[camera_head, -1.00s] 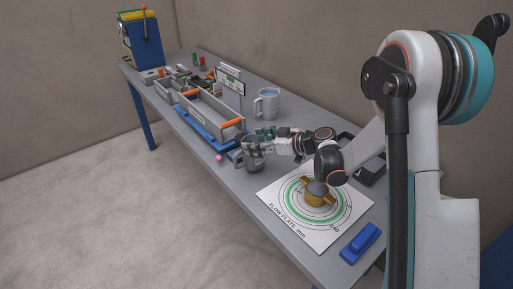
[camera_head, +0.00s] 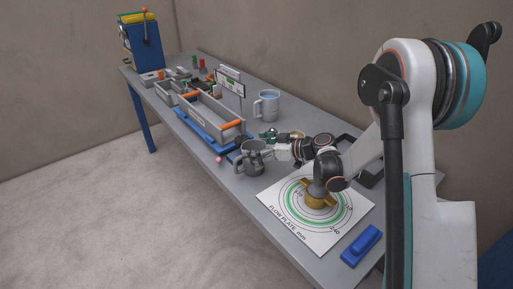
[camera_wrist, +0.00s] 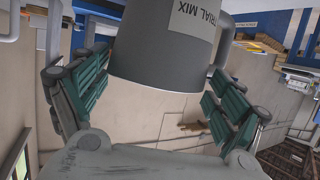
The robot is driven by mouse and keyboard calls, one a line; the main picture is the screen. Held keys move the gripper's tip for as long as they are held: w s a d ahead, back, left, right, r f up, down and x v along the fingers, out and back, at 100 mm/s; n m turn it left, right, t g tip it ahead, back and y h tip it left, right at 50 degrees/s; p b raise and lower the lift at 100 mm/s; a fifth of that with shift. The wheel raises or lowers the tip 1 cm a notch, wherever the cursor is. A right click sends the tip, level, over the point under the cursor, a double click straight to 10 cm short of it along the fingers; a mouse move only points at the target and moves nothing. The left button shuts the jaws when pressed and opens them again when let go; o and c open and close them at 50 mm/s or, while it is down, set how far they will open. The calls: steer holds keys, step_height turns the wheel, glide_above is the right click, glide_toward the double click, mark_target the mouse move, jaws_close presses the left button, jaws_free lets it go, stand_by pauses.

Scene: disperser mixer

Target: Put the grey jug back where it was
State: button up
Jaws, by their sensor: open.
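The grey jug (camera_head: 250,162) appears upright on the bench near its front edge, left of the flow plate sheet. In the wrist view the jug (camera_wrist: 165,45) shows its "TRIAL MIX" label and part of its handle. My gripper (camera_head: 264,146) is at the jug's far right side. In the wrist view my gripper (camera_wrist: 160,98) is open, with the teal-padded fingers apart on either side of the jug. I cannot tell whether either finger touches it.
A paler jug with blue liquid (camera_head: 266,106) stands behind. Grey bins on a blue tray (camera_head: 197,130) lie to the left. The flow plate sheet (camera_head: 300,238) carries a brass piece (camera_head: 318,199). A blue block (camera_head: 361,244) lies at the right. A small pink ball (camera_head: 220,160) is near the front edge.

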steer(key=p+v, duration=0.2)
steer(key=v, duration=1)
steer(key=shift+r+p, duration=0.15)
steer(key=shift+p, duration=0.2)
